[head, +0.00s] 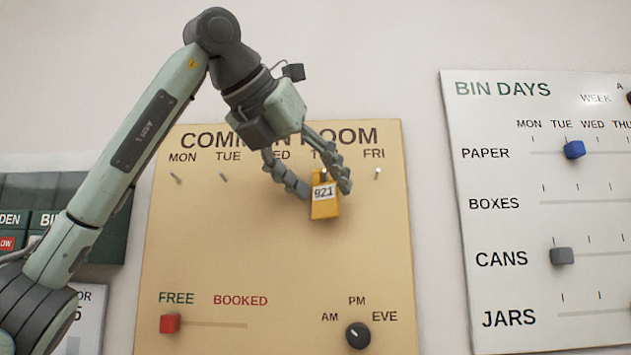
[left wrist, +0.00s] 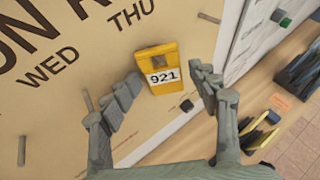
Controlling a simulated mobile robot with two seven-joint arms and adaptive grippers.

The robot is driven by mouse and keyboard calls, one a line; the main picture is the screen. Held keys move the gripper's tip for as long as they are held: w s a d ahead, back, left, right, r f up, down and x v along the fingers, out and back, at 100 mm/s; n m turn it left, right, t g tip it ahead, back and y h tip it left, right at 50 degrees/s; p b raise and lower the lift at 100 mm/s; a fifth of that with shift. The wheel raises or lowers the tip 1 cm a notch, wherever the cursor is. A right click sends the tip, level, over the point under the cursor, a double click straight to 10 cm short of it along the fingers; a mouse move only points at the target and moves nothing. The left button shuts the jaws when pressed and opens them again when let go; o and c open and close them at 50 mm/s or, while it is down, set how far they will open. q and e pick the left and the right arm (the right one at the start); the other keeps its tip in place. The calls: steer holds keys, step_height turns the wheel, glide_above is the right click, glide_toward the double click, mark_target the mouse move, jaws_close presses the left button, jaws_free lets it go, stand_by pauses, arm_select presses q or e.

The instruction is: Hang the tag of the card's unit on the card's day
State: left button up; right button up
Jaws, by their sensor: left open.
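The yellow tag (head: 324,208), numbered 921, is upright at the THU place of the tan COMMON ROOM board (head: 270,250). It also shows in the left wrist view (left wrist: 163,88), below the THU lettering, with a hole near its top. I cannot tell whether a peg passes through that hole. My left gripper (head: 324,193) is open, its fingers apart on either side of the tag; in the left wrist view (left wrist: 165,92) gaps show between fingers and tag. Bare pegs show under MON (head: 175,178), TUE (head: 223,177) and FRI (head: 377,174). My right gripper is not in view.
The board's lower part has a red FREE/BOOKED slider (head: 170,323) and a black AM/PM/EVE knob (head: 358,335). A white BIN DAYS board (head: 500,150) with sliders is at the right. A dark green panel (head: 105,250) is partly behind my left arm.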

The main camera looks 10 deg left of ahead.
arm_select(q)
steer(key=v, duration=1.2)
